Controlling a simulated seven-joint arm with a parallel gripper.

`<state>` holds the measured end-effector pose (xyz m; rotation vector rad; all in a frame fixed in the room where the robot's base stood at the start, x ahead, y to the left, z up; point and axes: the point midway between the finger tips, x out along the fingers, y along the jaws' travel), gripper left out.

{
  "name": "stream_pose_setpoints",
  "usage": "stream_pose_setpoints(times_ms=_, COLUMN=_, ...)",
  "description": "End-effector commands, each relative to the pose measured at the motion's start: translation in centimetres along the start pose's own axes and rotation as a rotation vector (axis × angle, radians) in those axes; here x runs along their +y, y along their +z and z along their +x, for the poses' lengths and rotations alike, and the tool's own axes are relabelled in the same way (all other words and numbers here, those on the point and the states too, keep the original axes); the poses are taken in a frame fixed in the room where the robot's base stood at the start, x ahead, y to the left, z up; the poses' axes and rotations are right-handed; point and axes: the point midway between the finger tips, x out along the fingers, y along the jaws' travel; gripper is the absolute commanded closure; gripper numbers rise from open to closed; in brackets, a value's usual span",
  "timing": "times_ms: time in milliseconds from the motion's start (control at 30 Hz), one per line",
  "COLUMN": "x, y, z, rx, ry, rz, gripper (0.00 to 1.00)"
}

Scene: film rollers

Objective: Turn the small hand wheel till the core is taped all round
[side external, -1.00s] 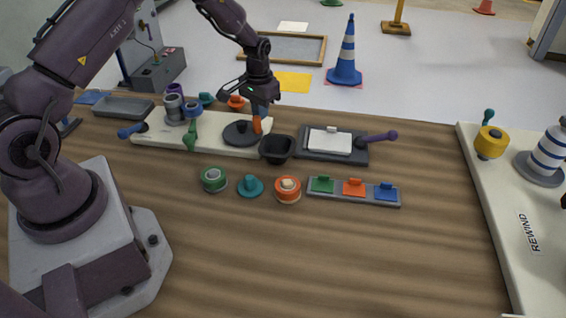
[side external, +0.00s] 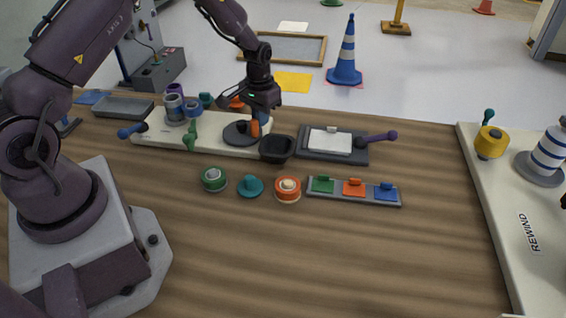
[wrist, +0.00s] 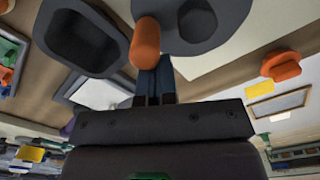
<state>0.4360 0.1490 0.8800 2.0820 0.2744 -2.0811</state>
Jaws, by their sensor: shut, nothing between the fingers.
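The small hand wheel (side external: 240,135) is a dark grey disc lying flat on the cream board (side external: 218,146). Its upright orange knob (side external: 254,129) stands at its right edge; the wrist view shows the knob (wrist: 146,42) and part of the wheel (wrist: 202,22). My gripper (side external: 262,117) is shut and empty, fingers pointing down right beside the knob. In the wrist view my fingertips (wrist: 153,62) are close against the knob; contact is unclear. A grey-and-blue upright roller, seemingly the core (side external: 174,108), stands at the board's left. Its far side is hidden.
A black bowl (side external: 277,149) sits just right of the wheel. A blue-ended handle (side external: 132,131) and green lever (side external: 190,137) are at the board's left.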

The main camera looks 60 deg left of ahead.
Motion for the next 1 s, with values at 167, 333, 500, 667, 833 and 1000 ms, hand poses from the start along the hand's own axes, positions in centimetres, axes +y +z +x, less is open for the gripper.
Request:
stream_pose_setpoints(times_ms=167, x=0.0, y=0.1, z=0.0, rx=-0.002, ry=0.0, rz=0.0, gripper=1.0)
stream_pose_setpoints(times_ms=333, x=0.1, y=0.2, z=0.0, rx=-0.003, ry=0.0, rz=0.0, gripper=1.0)
stream_pose_setpoints(times_ms=500, x=0.6, y=0.9, z=0.1, rx=-0.004, ry=0.0, rz=0.001, gripper=1.0)
stream_pose_setpoints(times_ms=667, x=1.1, y=1.5, z=0.1, rx=-0.004, ry=0.0, rz=0.0, gripper=1.0)
stream_pose_setpoints(times_ms=833, x=1.1, y=1.6, z=0.0, rx=-0.002, ry=0.0, rz=-0.001, gripper=1.0)
stream_pose_setpoints(times_ms=1000, x=1.1, y=1.6, z=0.0, rx=-0.002, ry=0.0, rz=0.0, gripper=1.0)
